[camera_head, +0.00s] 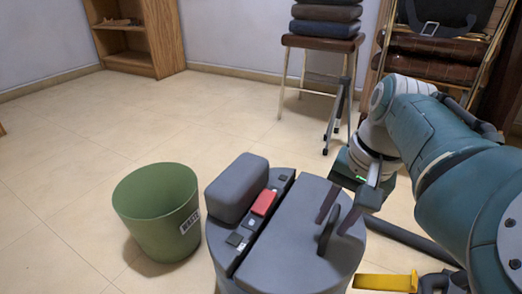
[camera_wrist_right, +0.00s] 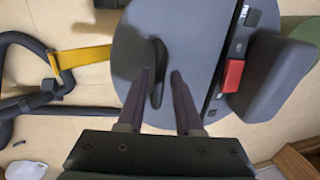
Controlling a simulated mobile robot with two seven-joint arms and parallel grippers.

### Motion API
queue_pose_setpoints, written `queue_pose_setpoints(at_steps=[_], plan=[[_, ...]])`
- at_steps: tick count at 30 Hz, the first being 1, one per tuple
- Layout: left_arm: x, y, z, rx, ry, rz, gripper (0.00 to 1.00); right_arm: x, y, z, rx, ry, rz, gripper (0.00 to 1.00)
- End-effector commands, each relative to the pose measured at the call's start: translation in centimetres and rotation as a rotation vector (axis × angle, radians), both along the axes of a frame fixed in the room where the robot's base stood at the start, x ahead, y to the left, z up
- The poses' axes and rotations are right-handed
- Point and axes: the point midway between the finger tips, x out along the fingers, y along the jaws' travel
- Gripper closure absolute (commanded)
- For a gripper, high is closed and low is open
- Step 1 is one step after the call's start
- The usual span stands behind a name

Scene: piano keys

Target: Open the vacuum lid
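The vacuum is a grey canister (camera_head: 232,255) standing on the floor. Its flat grey lid (camera_head: 290,215) is down and also shows in the right wrist view (camera_wrist_right: 190,35). A dark upright loop handle (camera_head: 327,238) stands on the lid; in the right wrist view the handle (camera_wrist_right: 157,75) appears between my fingers, closer to the left one. My right gripper (camera_head: 340,208) is over the lid at the handle, fingers apart (camera_wrist_right: 162,78). I cannot tell how deep the fingers straddle the handle. A red button (camera_head: 264,202) sits beside the lid. My left gripper is not in view.
A grey box-shaped part (camera_head: 237,188) rises from the vacuum's left side. A green bin (camera_head: 157,212) stands left of it. A dark hose (camera_head: 415,240) and yellow piece (camera_head: 385,282) lie right. A stool (camera_head: 320,45) and wooden shelf (camera_head: 135,38) stand behind; floor between is clear.

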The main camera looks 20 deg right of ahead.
Motion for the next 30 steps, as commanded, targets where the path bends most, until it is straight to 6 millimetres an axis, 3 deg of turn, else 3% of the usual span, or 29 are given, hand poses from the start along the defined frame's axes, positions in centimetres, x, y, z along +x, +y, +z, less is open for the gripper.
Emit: queue_pose_setpoints(at_steps=[1,9,30], plan=[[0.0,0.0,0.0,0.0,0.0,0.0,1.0,-0.01,0.0,0.0,0.0,0.0,0.0,0.72],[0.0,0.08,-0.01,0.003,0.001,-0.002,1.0,-0.02,0.0,-0.01,0.0,0.0,0.0,1.0],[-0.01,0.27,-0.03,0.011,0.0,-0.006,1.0,-0.03,-0.01,-0.03,0.0,0.0,0.0,1.0]])
